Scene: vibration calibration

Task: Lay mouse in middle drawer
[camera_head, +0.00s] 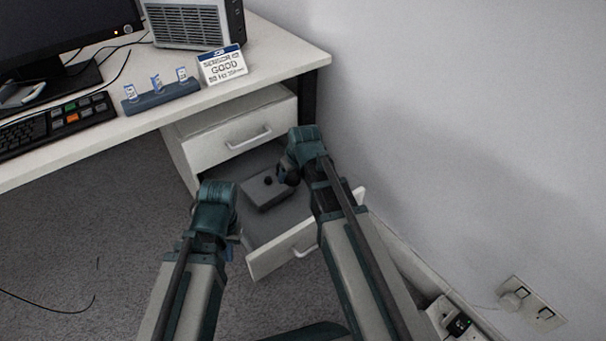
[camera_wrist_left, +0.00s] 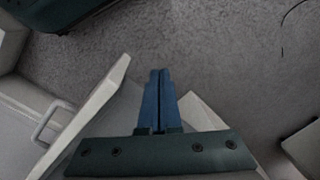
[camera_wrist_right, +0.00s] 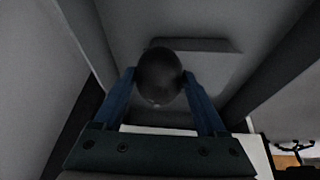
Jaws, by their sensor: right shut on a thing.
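The dark rounded mouse (camera_wrist_right: 159,76) is between the two blue fingers of my right gripper (camera_wrist_right: 160,88), which is shut on it. In the head view the mouse (camera_head: 292,178) shows as a small dark shape at my right gripper (camera_head: 284,174), over the open drawer (camera_head: 283,247). This drawer is pulled out below a closed upper drawer (camera_head: 225,140). My left gripper (camera_wrist_left: 160,95) has its blue fingers together and empty, beside the open drawer's front panel. In the head view its fingers are mostly hidden by my left wrist.
A grey box (camera_head: 262,190) with a dark knob lies inside the open drawer, towards its back. The desk (camera_head: 285,62) overhangs the drawers and carries a sign, a keyboard and a monitor. The wall (camera_head: 450,120) is close on the right.

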